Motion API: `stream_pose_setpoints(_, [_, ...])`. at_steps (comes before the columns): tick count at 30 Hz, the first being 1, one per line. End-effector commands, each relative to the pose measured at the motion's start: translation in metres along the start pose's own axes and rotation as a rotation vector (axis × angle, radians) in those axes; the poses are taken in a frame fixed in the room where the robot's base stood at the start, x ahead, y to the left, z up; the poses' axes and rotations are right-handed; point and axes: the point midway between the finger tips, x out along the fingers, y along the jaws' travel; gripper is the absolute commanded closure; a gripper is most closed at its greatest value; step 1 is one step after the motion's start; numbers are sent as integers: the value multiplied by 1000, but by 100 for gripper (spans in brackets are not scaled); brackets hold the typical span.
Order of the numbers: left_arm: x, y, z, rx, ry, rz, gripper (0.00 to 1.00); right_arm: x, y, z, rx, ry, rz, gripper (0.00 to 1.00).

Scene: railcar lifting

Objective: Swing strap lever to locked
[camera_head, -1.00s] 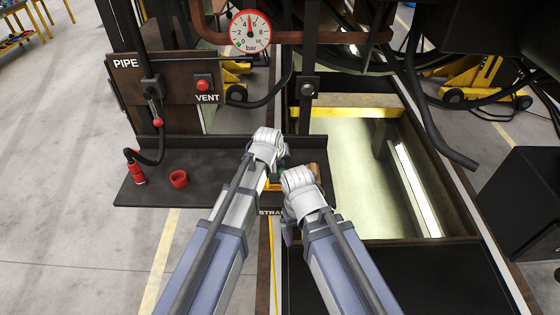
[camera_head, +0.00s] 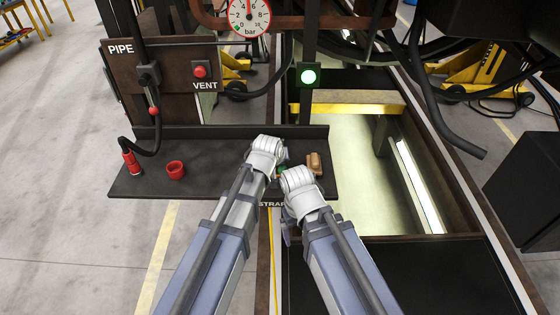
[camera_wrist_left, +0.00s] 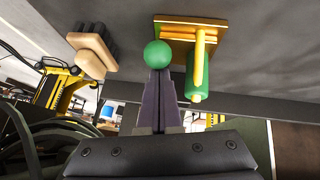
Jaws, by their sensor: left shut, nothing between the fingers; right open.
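The strap lever fitting shows in the left wrist view as a yellow bracket (camera_wrist_left: 184,28) with a green cylindrical grip (camera_wrist_left: 197,80) and a green ball (camera_wrist_left: 158,54). My left gripper (camera_wrist_left: 158,75) is shut and empty, its dark fingertips right at the ball; contact cannot be told. In the head view a bit of green (camera_head: 281,170) shows between my two wrists, above the partly covered STRAP label (camera_head: 271,204); the rest is hidden. My right gripper (camera_head: 287,235) is open near the shelf's front edge, its fingers mostly hidden behind its wrist.
A red cup (camera_head: 175,170) and red hose end (camera_head: 131,162) are on the shelf's left. An open pit lies right.

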Motion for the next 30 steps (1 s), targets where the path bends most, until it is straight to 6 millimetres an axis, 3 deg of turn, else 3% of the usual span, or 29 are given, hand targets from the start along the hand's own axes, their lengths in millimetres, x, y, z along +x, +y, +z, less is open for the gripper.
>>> stream_pose_setpoints(5, [-11, 0, -5, 0, -6, -2, 100, -12, 1, 1, 2, 0, 0, 8])
stream_pose_setpoints(13, [-41, -1, -28, -1, 2, 0, 100, -48, 4, 3, 9, 0, -2, 8])
stream_pose_setpoints(24, [-120, -4, -12, 1, 3, 0, 100, -101, 9, 6, 7, -2, -2, 8])
stream_pose_setpoints(30, [-133, -4, -8, 1, 3, 0, 100, -108, 10, 7, 5, -3, -2, 8])
